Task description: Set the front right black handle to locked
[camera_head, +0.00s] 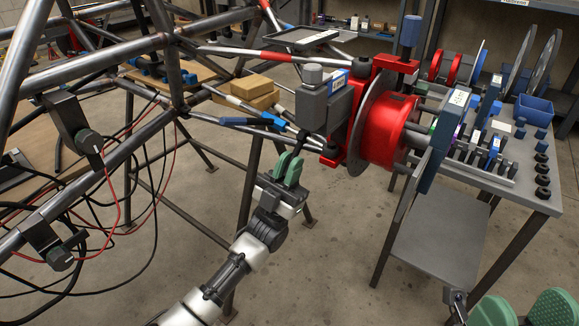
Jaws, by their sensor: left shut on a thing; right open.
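The tube chassis (110,57) fills the left and upper left of the view. At its right end a grey block (315,100) is mounted beside a red hub (385,130) with a metal disc. A thin black handle (298,143) hangs below the grey block, tilted down to the left. My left gripper (291,165), with green finger pads, is shut on its lower end. The fingers hide that end. I cannot tell from this view whether the handle is locked. My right gripper (522,308) is open at the bottom right corner, away from the chassis and partly cut off.
A grey metal table (525,190) with tools and a blue bin (533,112) stands right of the hub. Black and red cables (110,225) hang from the chassis at left. Wooden blocks (245,88) sit behind the tubes. Bare floor (330,260) lies between chassis and table.

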